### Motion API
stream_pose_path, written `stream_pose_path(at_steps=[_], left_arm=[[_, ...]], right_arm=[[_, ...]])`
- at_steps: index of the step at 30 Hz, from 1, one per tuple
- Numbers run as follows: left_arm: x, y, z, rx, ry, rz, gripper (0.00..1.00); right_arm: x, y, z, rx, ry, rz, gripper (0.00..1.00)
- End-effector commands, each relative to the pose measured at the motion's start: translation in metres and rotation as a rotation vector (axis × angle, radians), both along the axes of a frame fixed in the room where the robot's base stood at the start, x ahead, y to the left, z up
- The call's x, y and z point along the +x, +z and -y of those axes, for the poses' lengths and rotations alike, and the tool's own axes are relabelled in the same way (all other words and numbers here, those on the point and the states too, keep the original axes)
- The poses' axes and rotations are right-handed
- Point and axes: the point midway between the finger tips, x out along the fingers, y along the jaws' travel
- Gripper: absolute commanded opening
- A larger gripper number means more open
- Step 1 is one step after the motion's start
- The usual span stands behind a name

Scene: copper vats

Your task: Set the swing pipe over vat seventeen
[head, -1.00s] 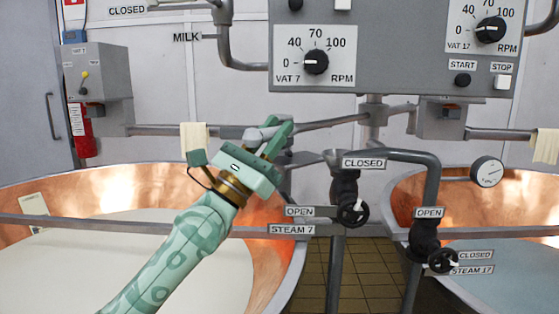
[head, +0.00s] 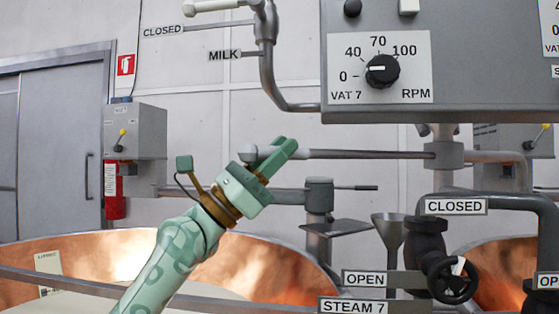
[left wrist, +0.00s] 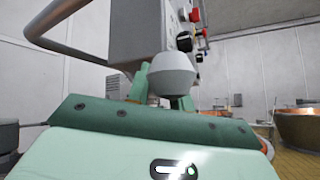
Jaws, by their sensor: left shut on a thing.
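The swing pipe (head: 370,154) is a grey horizontal pipe through a pivot collar (head: 444,154) under the control box. On the right of the collar it bends down. My left gripper (head: 272,151) is shut on its left end, near a pale rounded end piece. In the left wrist view a grey rounded knob (left wrist: 172,76) stands just beyond the gripper (left wrist: 160,108). Vat seventeen (head: 484,263) shows as a strip of copper at the lower right, mostly hidden by valves and pipes. My right gripper is not in view.
The vat 7 copper wall (head: 85,262) fills the lower left. A steam valve (head: 455,280) and a funnel (head: 390,232) stand below the pipe. The control box (head: 440,60) hangs above. A capped post with a side lever (head: 320,195) stands below the pipe.

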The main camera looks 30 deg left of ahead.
Motion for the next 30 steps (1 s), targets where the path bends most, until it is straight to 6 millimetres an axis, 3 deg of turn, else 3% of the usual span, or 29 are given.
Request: stream_pose_path(at_steps=[9,10,12,23,25,30], left_arm=[[0.000,-0.001,0.001,0.001,-0.001,-0.002,0.00],[0.000,-0.001,0.001,0.001,-0.001,-0.002,0.24],[0.000,-0.001,0.001,0.001,-0.001,-0.002,0.43],[-0.001,-0.005,-0.002,0.000,-0.001,-0.003,0.43],[-0.004,-0.012,-0.007,-0.002,-0.001,-0.005,0.43],[-0.022,-0.042,-0.027,0.000,-0.001,-0.009,0.43]], right_arm=[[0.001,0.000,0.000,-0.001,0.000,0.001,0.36],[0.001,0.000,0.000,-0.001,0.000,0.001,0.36],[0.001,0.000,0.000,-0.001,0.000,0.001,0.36],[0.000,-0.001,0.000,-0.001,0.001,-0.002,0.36],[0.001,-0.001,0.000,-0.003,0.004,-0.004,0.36],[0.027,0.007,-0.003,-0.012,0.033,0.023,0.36]])
